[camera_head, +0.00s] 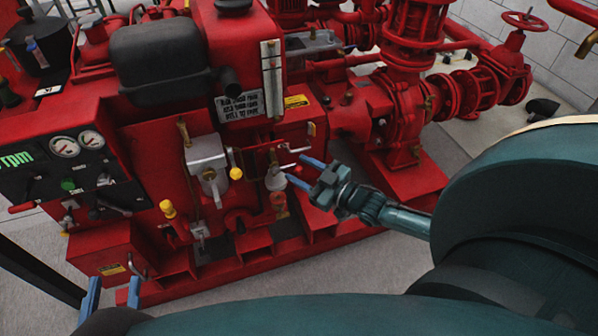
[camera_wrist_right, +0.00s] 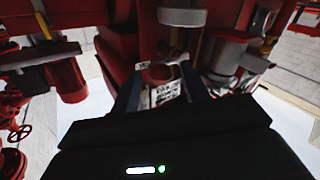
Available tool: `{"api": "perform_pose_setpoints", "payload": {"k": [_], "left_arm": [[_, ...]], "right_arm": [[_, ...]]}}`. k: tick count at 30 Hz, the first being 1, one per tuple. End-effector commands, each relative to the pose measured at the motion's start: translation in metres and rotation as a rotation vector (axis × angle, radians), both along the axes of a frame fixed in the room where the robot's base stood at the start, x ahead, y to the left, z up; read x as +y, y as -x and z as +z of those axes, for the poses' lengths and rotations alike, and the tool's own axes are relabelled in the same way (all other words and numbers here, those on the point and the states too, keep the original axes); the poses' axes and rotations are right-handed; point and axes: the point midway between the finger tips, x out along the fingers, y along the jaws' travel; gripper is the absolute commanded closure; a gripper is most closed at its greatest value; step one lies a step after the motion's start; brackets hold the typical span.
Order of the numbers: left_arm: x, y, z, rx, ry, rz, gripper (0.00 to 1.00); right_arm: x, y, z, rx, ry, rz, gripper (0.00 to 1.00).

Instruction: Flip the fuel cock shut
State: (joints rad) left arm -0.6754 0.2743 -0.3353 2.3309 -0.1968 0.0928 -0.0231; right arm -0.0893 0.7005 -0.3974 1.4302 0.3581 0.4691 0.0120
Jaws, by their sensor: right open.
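The red pump engine (camera_head: 140,150) fills the left and middle of the head view. A small pale bowl-shaped fitting (camera_head: 275,180) hangs on its side, with thin light-tipped levers (camera_head: 288,167) just above it. I cannot tell for certain which of these is the fuel cock. My right gripper (camera_head: 302,171) is open, its blue fingers pointing at this fitting from the right; contact is not clear. In the right wrist view its fingers (camera_wrist_right: 161,92) stand apart, with a red round part (camera_wrist_right: 157,73) and a white label beyond. My left gripper (camera_head: 112,292) is open and empty at the lower left.
A grey box-shaped part with a lever (camera_head: 208,165) and yellow knobs (camera_head: 236,174) lie left of the fitting. A gauge panel (camera_head: 75,150) is further left. The red pump and pipes (camera_head: 400,110) stand right. Grey floor is clear in front.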

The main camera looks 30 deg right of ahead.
Motion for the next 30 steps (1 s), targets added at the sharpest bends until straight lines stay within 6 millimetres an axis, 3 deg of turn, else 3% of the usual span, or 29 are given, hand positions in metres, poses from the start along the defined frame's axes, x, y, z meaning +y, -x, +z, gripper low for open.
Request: {"api": "perform_pose_setpoints", "payload": {"k": [4, 13, 28, 30], "left_arm": [[-0.0008, -0.0001, -0.0004, -0.006, 0.008, -0.004, 0.64], [-0.0009, -0.0001, 0.0004, -0.006, 0.009, -0.005, 0.64], [-0.0009, -0.0001, 0.0000, -0.005, 0.009, -0.005, 0.64], [-0.0009, -0.0001, -0.0011, -0.005, 0.010, -0.004, 0.64]], "right_arm": [[0.0034, -0.0098, -0.0002, 0.000, 0.000, -0.001, 0.55], [0.0041, -0.0112, 0.0002, 0.001, 0.000, 0.000, 0.55], [0.0039, -0.0111, 0.0003, 0.001, 0.000, -0.001, 0.96], [0.0039, -0.0112, -0.0006, -0.001, -0.004, 0.000, 0.96]]}}
